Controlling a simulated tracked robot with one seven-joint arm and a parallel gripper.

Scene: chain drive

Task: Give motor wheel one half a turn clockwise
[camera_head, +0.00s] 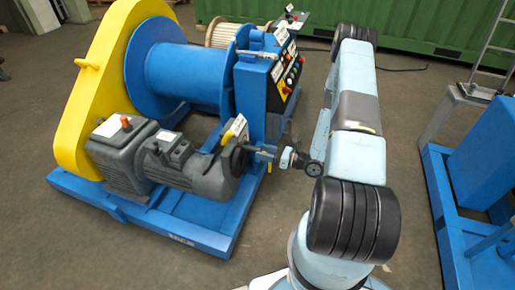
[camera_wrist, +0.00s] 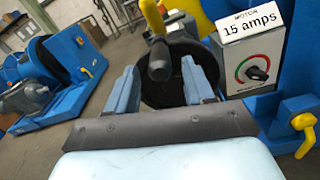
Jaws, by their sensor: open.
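The motor wheel is a dark round disc (camera_wrist: 178,88) straight ahead in the wrist view. In the head view the wheel end (camera_head: 240,160) of the grey motor (camera_head: 190,165) faces my arm, partly hidden by my gripper. My gripper (camera_wrist: 160,66) is open, with one blue-grey finger on each side of the handle. I cannot tell whether either finger touches the handle or wheel. In the head view my gripper (camera_head: 264,152) is small and close to the wheel.
A white box marked "MOTOR 15 amps" (camera_wrist: 250,45), with a dial, stands right of the wheel. A yellow valve handle (camera_wrist: 304,121) is at lower right. The blue winch drum (camera_head: 185,75) and yellow guard (camera_head: 90,85) stand behind the motor. Another blue frame (camera_head: 440,215) is at right.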

